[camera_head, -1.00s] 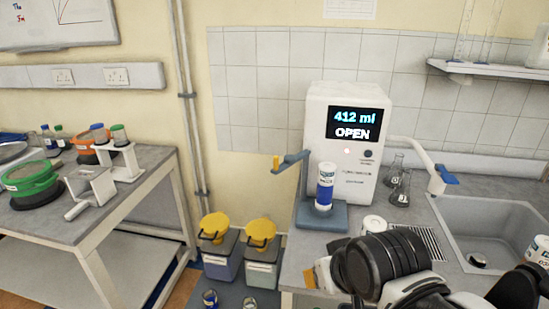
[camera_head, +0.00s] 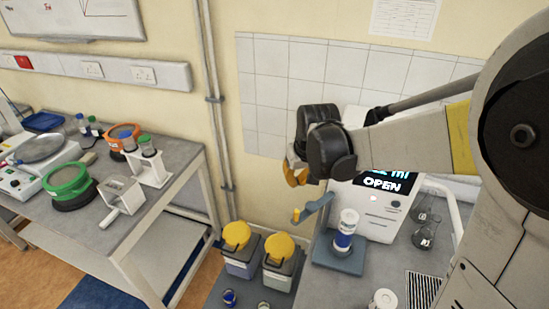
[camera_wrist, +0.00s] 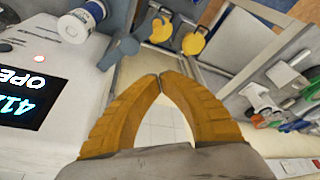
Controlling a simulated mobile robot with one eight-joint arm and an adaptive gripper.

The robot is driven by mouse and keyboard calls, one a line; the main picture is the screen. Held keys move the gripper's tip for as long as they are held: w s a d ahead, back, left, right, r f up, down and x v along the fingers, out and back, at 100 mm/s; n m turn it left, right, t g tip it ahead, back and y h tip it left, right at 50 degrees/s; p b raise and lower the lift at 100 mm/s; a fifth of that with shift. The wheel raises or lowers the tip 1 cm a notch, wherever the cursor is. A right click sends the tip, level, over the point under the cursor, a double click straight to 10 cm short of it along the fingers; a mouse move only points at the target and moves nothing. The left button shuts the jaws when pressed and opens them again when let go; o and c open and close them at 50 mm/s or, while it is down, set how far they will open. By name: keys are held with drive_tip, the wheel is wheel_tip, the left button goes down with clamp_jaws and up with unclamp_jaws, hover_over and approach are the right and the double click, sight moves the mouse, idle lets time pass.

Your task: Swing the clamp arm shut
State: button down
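The clamp arm (camera_head: 318,206) is blue-grey with an orange tip, on a blue-grey stand (camera_head: 340,259). It points out to the left, away from the white bottle with a blue label (camera_head: 343,238) on the stand. The machine's screen (camera_head: 383,182) reads "OPEN"; its upper line is partly hidden. My gripper (camera_head: 295,174) is up in front of the machine, above and left of the clamp arm. In the wrist view its yellow fingertips (camera_wrist: 163,77) meet with nothing between them. The clamp arm (camera_wrist: 120,48) and the bottle (camera_wrist: 93,12) show beyond them, apart from the fingers.
Two bins with yellow lids (camera_head: 237,237) stand on the floor left of the machine's bench. Glass flasks (camera_head: 425,233) stand right of the machine. A white cup (camera_head: 383,300) is near the front. A left bench (camera_head: 150,205) holds sieves and racks.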

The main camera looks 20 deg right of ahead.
sight(315, 203)
idle(0.3)
drive_tip(key=x, duration=1)
drive_tip(key=s, duration=0.3)
drive_tip(key=shift+s, duration=0.4)
drive_tip(key=shift+s+r, duration=0.1)
